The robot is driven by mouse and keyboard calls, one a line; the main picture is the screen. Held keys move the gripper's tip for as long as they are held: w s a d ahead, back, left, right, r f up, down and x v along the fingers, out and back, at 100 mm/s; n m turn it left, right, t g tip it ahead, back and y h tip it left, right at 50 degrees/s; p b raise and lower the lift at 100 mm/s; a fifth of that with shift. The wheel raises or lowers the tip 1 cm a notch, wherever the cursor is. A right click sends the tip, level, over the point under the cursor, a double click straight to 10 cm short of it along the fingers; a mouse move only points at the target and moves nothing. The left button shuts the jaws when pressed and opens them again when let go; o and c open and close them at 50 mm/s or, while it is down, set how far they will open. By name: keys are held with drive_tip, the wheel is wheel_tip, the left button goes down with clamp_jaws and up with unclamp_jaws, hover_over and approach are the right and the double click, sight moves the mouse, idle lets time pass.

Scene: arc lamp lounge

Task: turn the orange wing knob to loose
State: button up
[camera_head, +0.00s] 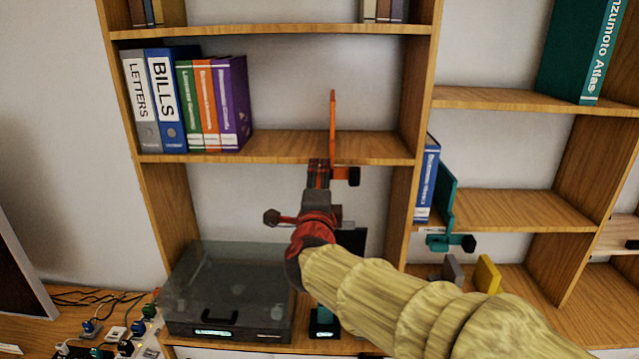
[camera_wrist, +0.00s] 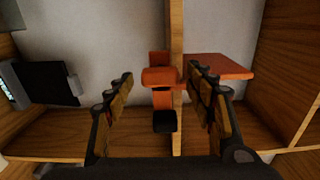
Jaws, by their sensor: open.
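An orange bookend plate (camera_head: 333,112) stands upright on the middle shelf. It also shows in the wrist view (camera_wrist: 222,66), where the picture is turned on its side. Its orange clamp block (camera_wrist: 160,76) sits at the shelf edge. A black knob end (camera_head: 353,176) sticks out to the right of the clamp in the head view, and shows below the block in the wrist view (camera_wrist: 165,121). My gripper (camera_wrist: 160,78) is open, with one finger on each side of the block in the picture; contact cannot be told. In the head view my gripper (camera_head: 319,168) hides most of the clamp.
Several binders and books (camera_head: 185,105) stand left on the same shelf. A teal bookend (camera_head: 446,195) with a black knob sits on the right shelf beside a blue book (camera_head: 427,180). A clear-lidded turntable (camera_head: 228,295) lies below. A wooden upright (camera_head: 402,185) stands right of my gripper.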

drive_tip(key=shift+s, duration=0.15)
drive_tip(key=s, duration=1.1)
drive_tip(key=shift+s+a, duration=0.2)
drive_tip(key=shift+s, duration=0.15)
